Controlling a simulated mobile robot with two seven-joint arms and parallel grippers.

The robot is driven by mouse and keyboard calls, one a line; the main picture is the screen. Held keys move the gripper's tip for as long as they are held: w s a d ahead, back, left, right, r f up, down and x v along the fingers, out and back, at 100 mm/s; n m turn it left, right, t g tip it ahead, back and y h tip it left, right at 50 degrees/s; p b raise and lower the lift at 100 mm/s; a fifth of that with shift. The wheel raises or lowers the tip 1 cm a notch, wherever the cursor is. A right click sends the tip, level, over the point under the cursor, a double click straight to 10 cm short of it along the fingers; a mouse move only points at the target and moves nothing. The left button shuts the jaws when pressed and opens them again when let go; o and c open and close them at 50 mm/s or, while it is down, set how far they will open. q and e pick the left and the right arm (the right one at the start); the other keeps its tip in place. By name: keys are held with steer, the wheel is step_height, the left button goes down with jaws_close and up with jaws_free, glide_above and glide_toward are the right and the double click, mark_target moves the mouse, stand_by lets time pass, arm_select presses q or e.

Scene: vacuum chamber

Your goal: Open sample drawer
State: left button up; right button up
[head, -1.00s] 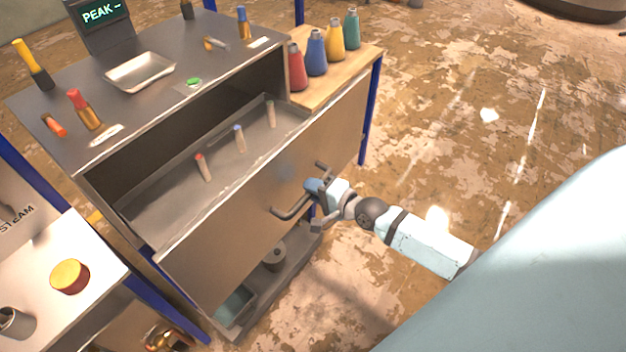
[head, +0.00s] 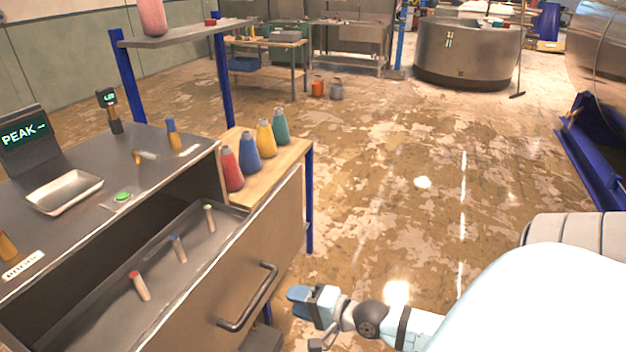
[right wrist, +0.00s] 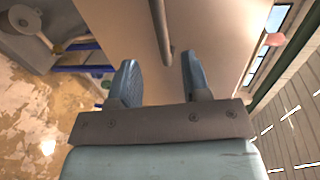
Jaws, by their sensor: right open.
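The sample drawer (head: 262,228) is pulled out of the grey cabinet (head: 75,228), showing its inside. Three small vials stand in it: red-capped (head: 140,287), blue-capped (head: 178,250) and green-capped (head: 209,219). The dark bar handle (head: 250,298) is on the drawer's front and also shows in the right wrist view (right wrist: 161,32). My right gripper (head: 307,318) is open and empty, just right of the handle and apart from it in the head view. In the right wrist view its blue fingers (right wrist: 158,68) point at the drawer front, the handle bar lying between and ahead of them. My left gripper is not in view.
A wooden side shelf (head: 262,180) with red, blue, yellow and green bottles adjoins the cabinet. A metal tray (head: 64,193) and a display (head: 25,138) stand on the cabinet top. The floor (head: 400,180) to the right is clear up to a round metal vessel (head: 468,55).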

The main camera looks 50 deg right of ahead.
steer(key=shift+v, duration=1.8)
steer(key=s+a+f+n+g+h+p, duration=0.1)
steer(key=s+a+f+n+g, duration=0.1)
steer(key=a+f+n, duration=0.3)
steer(key=s+a+f+n+g, duration=0.1)
steer(key=s+a+f+n, duration=0.2)
steer(key=a+f+n, duration=0.3)
steer(key=a+n, duration=0.4)
steer(key=n, duration=0.2)
steer(key=shift+s+a+f+g+h+p, duration=0.2)
steer(key=shift+s+g+h+p, duration=0.1)
steer(key=shift+g+h+p, duration=0.1)
